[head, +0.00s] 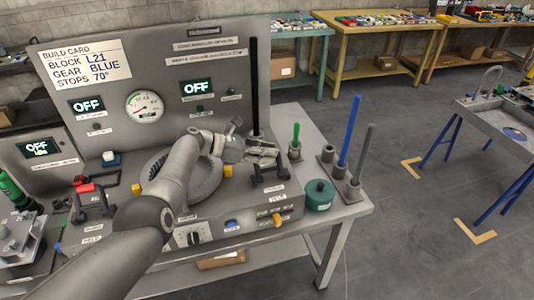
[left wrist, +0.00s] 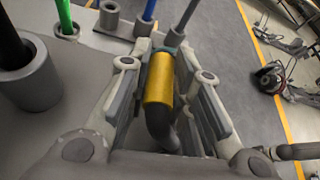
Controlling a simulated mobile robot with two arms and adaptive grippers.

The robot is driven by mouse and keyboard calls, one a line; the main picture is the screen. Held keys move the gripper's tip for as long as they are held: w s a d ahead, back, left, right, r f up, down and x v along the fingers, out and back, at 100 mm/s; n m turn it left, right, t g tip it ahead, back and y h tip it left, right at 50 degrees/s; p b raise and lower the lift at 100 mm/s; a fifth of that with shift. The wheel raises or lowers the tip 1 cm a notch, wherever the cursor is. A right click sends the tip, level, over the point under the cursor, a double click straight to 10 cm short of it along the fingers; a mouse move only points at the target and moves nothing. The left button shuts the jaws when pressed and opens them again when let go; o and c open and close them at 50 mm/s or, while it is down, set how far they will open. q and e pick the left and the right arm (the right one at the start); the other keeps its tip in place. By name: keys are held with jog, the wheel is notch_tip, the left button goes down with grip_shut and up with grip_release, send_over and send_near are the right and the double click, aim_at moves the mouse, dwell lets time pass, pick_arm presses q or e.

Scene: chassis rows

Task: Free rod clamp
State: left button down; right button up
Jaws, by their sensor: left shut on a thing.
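My left gripper (head: 264,153) reaches over the right part of the bench fixture, beside a black upright rod (head: 254,85). In the left wrist view my left gripper (left wrist: 166,80) is shut on a yellow handle (left wrist: 158,78) with a dark stem, which lies between its two fingers. In the head view the gripper hides this handle. A black clamp bracket (head: 268,176) shows just below the gripper. The black rod's lower end (left wrist: 12,55) stands in a grey socket (left wrist: 32,85) in the left wrist view. My right gripper is not in view.
A green rod (head: 296,134), a blue rod (head: 350,130) and a grey rod (head: 363,155) stand in holders on the right. A green round container (head: 320,194) sits near the bench edge. A red-handled clamp (head: 86,188) is at left. The panel (head: 220,75) rises behind.

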pick_arm(q)
jog(key=shift+a+f, duration=0.25)
jog(key=c, duration=1.6)
grip_release()
jog(key=shift+c, duration=0.2)
jog(key=o, duration=0.3)
jog(key=shift+w+a+f, duration=0.1)
jog(key=shift+w+f, duration=0.05)
jog(key=shift+o, duration=0.2)
jog(key=shift+a+r, duration=0.1)
jog(key=shift+r, duration=0.15)
jog(key=v, duration=1.1)
jog(key=shift+a, duration=0.4)
jog(key=shift+r, duration=0.1)
